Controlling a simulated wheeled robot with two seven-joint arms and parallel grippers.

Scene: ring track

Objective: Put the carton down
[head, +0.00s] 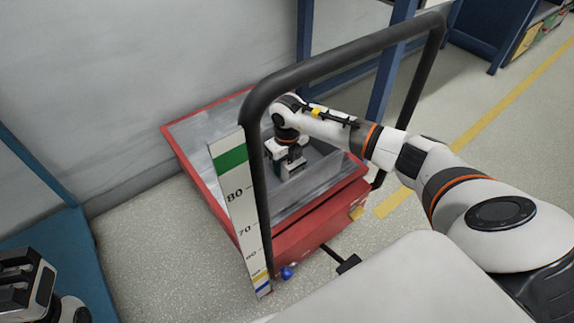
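My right gripper (289,167) is low over the bed of the red cart, behind its black handle. A plain grey box-like shape (318,171), which may be the carton, is right beside and below the gripper's fingers. The gripper's body and the handle frame hide part of it. I cannot tell whether the fingers grip it or whether it rests on the bed. My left gripper (28,283) is at the lower left edge, over a blue surface, partly cut off; its finger gap is unclear.
The red cart (320,222) has a grey bed and a tall black handle (350,48). A white scale board (236,200) with numbers and a green band stands at its near left corner. A grey wall is behind. Blue furniture (50,235) is at left; a yellow floor line (510,98) runs at right.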

